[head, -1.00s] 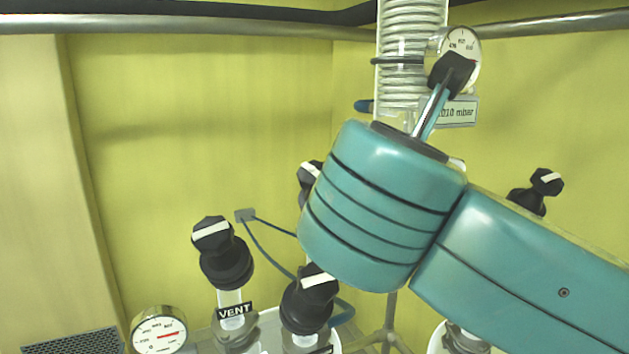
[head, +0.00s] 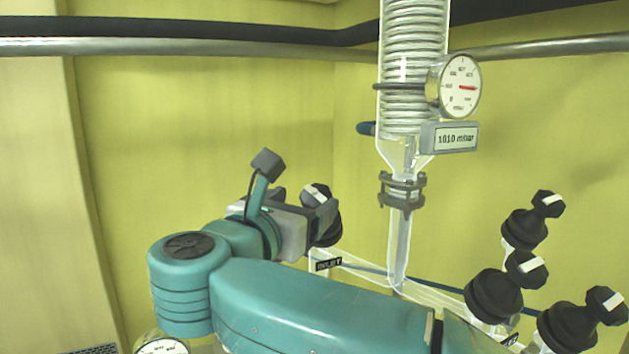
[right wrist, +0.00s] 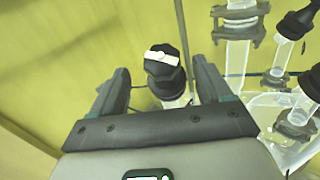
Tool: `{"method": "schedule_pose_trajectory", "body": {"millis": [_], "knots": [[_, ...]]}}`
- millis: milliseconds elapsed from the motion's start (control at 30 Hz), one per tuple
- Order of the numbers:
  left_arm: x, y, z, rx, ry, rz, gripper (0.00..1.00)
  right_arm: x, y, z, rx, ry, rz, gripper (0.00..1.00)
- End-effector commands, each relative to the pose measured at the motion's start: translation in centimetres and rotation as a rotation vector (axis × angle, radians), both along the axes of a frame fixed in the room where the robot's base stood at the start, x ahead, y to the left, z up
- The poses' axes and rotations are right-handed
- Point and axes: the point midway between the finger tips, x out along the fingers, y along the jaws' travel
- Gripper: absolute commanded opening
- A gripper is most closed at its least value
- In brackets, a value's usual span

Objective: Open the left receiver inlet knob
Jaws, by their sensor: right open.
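The inlet knob (head: 322,192) is black with a white bar on its cap. It stands left of the glass column, above a tag reading INLET (head: 328,264). My right gripper (head: 305,207) is at this knob, partly covering it in the head view. In the right wrist view the knob (right wrist: 162,68) stands between the two open fingers, slightly beyond their tips, with its white bar lying roughly crosswise. I see no clear contact between fingers and knob. My left gripper is not in view.
A glass condenser column (head: 405,150) with a round gauge (head: 459,87) and a 1010 mbar display (head: 456,138) rises right of the gripper. Several black knobs (head: 525,228) stand at the right. A gauge (head: 162,346) shows at the bottom left. The yellow wall is behind.

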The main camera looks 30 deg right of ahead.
Motion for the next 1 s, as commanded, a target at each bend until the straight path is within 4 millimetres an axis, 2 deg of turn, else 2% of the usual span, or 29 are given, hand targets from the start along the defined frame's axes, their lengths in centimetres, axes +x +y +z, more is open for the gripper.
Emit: {"method": "schedule_pose_trajectory", "body": {"millis": [33,100,300,633,667,800,833,1000], "knots": [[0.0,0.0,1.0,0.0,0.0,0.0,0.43,0.7,-1.0,0.5,-0.001,0.002,-0.004,0.78],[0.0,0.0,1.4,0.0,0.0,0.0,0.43,1.5,-2.0,0.4,-0.001,0.002,-0.004,0.78],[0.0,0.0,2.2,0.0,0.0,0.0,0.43,2.9,-3.8,0.1,0.0,0.001,-0.001,0.78],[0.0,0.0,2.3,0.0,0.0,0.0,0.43,3.2,-4.1,0.0,0.0,0.0,0.001,0.78],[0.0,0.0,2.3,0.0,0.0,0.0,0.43,3.2,-4.1,0.0,0.0,0.0,0.001,0.75],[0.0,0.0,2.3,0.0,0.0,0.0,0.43,3.2,-4.1,0.0,0.0,0.0,0.0,0.29],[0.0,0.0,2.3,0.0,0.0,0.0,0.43,3.2,-4.1,0.0,0.0,0.0,0.0,0.27],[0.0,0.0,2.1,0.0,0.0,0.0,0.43,3.2,-4.1,-0.1,-0.002,0.001,0.005,0.27]]}}
